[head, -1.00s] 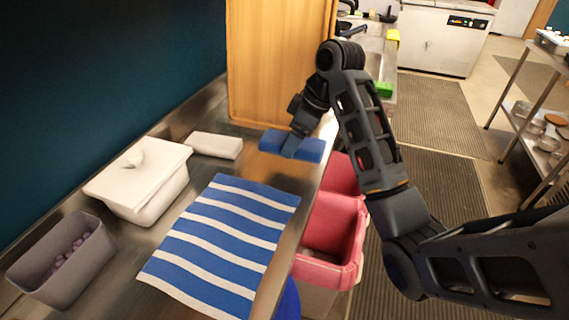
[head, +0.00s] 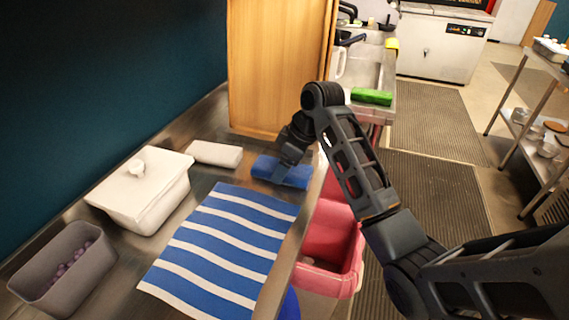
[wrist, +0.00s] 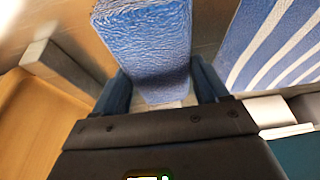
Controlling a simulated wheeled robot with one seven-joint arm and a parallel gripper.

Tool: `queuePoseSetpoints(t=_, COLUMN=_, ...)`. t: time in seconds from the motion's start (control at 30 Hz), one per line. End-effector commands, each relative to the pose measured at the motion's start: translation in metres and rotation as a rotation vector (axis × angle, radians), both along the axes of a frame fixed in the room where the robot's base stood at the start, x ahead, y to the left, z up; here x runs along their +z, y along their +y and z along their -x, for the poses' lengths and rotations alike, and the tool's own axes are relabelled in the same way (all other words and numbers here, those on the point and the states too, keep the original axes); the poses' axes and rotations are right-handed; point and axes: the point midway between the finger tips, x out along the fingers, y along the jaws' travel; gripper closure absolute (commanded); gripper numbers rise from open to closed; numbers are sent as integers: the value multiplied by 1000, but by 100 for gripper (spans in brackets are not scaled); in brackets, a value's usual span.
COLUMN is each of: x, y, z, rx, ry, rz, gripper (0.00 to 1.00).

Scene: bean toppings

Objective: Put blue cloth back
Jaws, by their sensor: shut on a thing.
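The blue cloth (head: 296,177) is a thick folded bundle near the far end of the steel counter, beside the far edge of the striped cloth. My gripper (head: 284,170) is shut on it from above. In the wrist view the blue cloth (wrist: 150,45) sits between the two fingers of my gripper (wrist: 162,92). The cloth is low, at or just above the counter; I cannot tell if it touches. My gripper hides part of it.
A blue-and-white striped cloth (head: 222,246) lies flat on the counter. A white folded cloth (head: 214,153), a lidded white container (head: 140,190) and a grey bin (head: 62,285) line the left. A wooden panel (head: 280,70) stands behind. Pink bins (head: 330,240) sit below the right edge.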

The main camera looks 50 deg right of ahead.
Motion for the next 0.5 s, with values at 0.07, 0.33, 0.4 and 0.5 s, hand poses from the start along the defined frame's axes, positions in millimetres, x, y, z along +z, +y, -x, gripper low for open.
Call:
queuePoseSetpoints(t=0.07, x=0, y=0, z=0, rx=0, ry=0, rz=0, gripper=21)
queuePoseSetpoints(t=0.33, x=0, y=0, z=0, rx=0, ry=0, rz=0, gripper=1)
queuePoseSetpoints(t=0.4, x=0, y=0, z=0, rx=0, ry=0, rz=0, gripper=1)
queuePoseSetpoints(t=0.5, x=0, y=0, z=0, rx=0, ry=0, rz=0, gripper=1)
